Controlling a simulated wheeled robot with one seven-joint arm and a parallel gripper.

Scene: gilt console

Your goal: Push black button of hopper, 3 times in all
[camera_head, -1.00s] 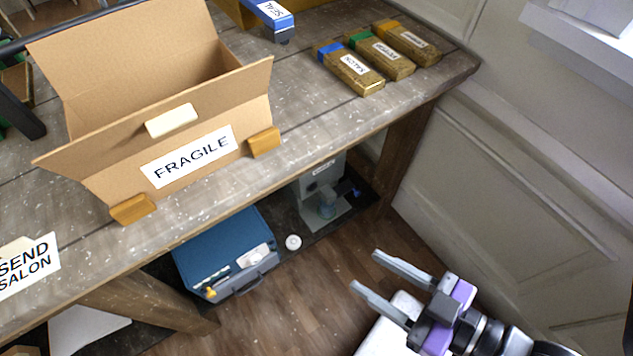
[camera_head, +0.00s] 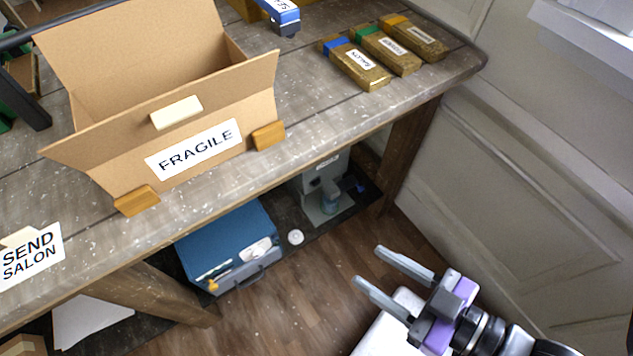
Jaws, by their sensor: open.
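A grey dispenser-like device (camera_head: 324,178), which looks like the hopper, stands on the dark lower shelf under the table. It has a small label near its top, a bluish cup-like part low in front and a blue part at its right. Its top is partly hidden by the tabletop edge. I cannot make out a black button on it. My gripper (camera_head: 379,266) is open and empty, with its two grey fingers spread, over the floor in front and to the right of the device, apart from it.
A blue case (camera_head: 228,246) and a small white round thing (camera_head: 296,237) are left of the device. A table leg (camera_head: 408,150) stands to its right. Above, the tabletop (camera_head: 330,105) holds an open FRAGILE box (camera_head: 120,160) and several labelled bars. Floor (camera_head: 310,285) is clear.

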